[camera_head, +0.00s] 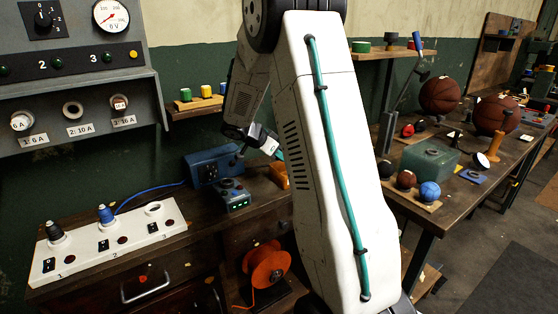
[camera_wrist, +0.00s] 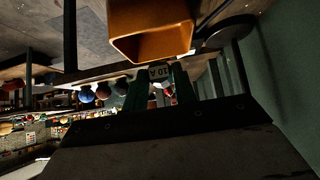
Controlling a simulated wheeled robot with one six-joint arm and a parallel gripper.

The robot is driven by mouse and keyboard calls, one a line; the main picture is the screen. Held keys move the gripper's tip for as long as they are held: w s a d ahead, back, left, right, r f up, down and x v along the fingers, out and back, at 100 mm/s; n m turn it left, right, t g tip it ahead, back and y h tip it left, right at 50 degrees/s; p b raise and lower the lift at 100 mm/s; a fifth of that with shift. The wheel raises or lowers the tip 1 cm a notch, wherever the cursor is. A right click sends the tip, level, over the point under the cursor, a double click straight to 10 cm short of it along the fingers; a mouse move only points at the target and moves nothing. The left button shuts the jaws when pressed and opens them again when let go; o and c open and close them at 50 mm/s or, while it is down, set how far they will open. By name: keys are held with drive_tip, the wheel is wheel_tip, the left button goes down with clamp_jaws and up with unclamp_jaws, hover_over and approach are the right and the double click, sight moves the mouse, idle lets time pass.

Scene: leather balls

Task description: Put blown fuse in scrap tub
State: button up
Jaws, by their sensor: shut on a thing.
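My gripper (camera_wrist: 159,84) shows in the wrist view with its two dark green fingers closed on a small fuse (camera_wrist: 160,71) marked 10 A. The orange scrap tub (camera_wrist: 118,46) is close beyond the fingertips in that view, its open mouth facing the camera; the fuse appears beside its rim, apart or touching I cannot tell. In the head view part of the orange tub (camera_head: 277,175) shows on the bench, behind my white arm link. That link hides my fingers and the fuse there. On the grey panel, the 2: 10 A socket (camera_head: 73,110) is empty.
A blue box (camera_head: 206,166) and a small teal device (camera_head: 232,194) stand left of the tub. A white board (camera_head: 108,241) with switches lies at the front left. The right table (camera_head: 440,212) holds balls and a green block. An orange reel (camera_head: 268,265) is below.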

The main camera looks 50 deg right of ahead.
drive_tip(key=shift+f, duration=0.9)
drive_tip(key=shift+f, duration=0.6)
drive_tip(key=o, duration=1)
